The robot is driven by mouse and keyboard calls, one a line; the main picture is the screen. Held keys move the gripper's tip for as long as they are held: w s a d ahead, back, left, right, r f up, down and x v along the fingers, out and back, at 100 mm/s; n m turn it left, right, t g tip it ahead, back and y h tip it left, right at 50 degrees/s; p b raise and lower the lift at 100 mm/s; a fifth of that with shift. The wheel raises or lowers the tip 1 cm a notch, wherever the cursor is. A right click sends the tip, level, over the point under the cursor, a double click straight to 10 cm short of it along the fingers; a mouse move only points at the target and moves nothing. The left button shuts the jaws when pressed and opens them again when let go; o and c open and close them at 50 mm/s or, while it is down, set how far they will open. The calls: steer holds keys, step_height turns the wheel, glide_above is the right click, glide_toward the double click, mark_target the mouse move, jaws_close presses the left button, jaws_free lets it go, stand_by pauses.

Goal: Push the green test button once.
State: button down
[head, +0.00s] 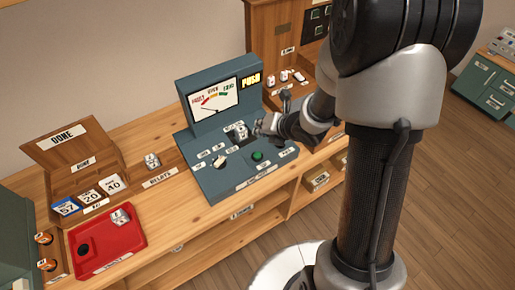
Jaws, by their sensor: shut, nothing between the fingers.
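The green test button (257,156) sits on the sloped front panel of a teal tester (215,182), right of centre. The tester's upright back carries a dial meter (214,101) and a lit yellow "PUSH" sign (250,81). A small light block (239,131) sits in a dark socket on the panel. My gripper (258,127) is shut and empty, above the panel's right side, close to the block and behind the button in the picture. Whether it touches the block cannot be told. The button is fully visible, with nothing on it.
A knob (219,162) is on the panel's left. A relay-like block (152,161) stands on the bench left of the tester. Further left are a red tray (136,238) and a wooden box marked "DONE" (62,137). A wooden cabinet (270,40) stands behind right.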

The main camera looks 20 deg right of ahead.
steer(key=shift+f, duration=0.1)
stand_by(0.3)
steer(key=b, duration=0.6)
glide_above(260, 153)
step_height(260, 153, down, 8)
steer(key=shift+r, duration=0.2)
steer(key=shift+f+b, duration=0.45)
steer(key=shift+f, duration=0.15)
steer(key=shift+s+f, duration=0.1)
steer(key=shift+f, duration=0.05)
stand_by(0.5)
steer(key=shift+f+b, duration=0.25)
steer(key=shift+b, duration=0.4)
steer(key=shift+f+b, duration=0.5)
steer(key=shift+b, duration=0.1)
stand_by(0.6)
steer(key=shift+r+p, duration=0.6)
steer(key=shift+r, duration=0.35)
